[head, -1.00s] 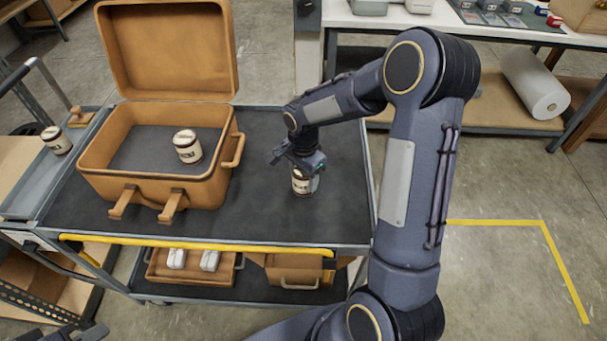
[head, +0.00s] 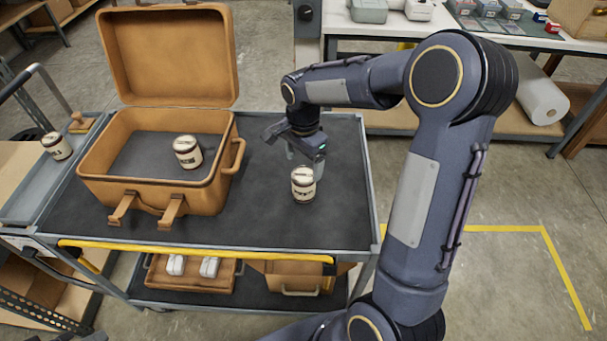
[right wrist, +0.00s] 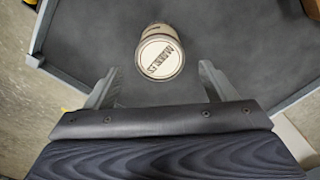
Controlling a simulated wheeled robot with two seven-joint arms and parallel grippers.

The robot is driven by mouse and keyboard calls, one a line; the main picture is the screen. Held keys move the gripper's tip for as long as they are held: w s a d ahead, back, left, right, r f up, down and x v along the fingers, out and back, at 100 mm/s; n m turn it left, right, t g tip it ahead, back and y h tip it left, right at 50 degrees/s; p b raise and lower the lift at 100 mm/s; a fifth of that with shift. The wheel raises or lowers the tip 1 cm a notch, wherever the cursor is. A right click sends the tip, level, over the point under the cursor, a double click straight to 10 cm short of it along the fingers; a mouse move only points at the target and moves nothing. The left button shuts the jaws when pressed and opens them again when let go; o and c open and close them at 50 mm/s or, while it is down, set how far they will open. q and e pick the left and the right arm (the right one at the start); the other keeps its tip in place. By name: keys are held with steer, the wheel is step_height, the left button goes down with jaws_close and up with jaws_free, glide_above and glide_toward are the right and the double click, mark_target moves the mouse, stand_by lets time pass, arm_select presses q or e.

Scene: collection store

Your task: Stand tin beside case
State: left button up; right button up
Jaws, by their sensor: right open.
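A cream tin with dark bands (head: 303,186) stands upright on the cart's dark top, to the right of the open tan case (head: 150,195) and apart from it. My right gripper (head: 302,160) is open, just behind and above this tin. In the right wrist view, the tin's labelled lid (right wrist: 160,58) lies just beyond the open fingers (right wrist: 158,86), with nothing held between them. A similar tin (head: 187,152) is inside the case. Only a sliver of what may be my left gripper shows at the bottom left edge.
Another tin (head: 57,146) stands on the grey side tray at left. The case lid (head: 170,55) is raised. The cart top (head: 260,222) is clear in front of the standing tin. A yellow rail (head: 190,250) runs along the front edge.

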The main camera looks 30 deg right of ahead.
step_height(320, 180, up, 4)
steer(key=shift+f, duration=0.15)
steer(key=s+a+r+n+t+y, duration=0.1)
steer(key=s+r+n, duration=0.2)
steer(key=s, duration=0.3)
steer(key=s+a+r+n+t+y, duration=0.1)
steer(key=s+r+n+t, duration=0.1)
steer(key=s+r+n, duration=0.3)
steer(key=s+a+f+n+t+y, duration=0.1)
steer(key=s+a+f+n, duration=0.1)
steer(key=s, duration=0.3)
steer(key=s+a+f+n+t, duration=0.1)
steer(key=s+a+n, duration=0.2)
steer(key=s, duration=0.3)
steer(key=shift+s+f+n+t+y, duration=0.25)
steer(key=shift+f+n+t+y, duration=0.05)
steer(key=shift+f+n+y, duration=0.1)
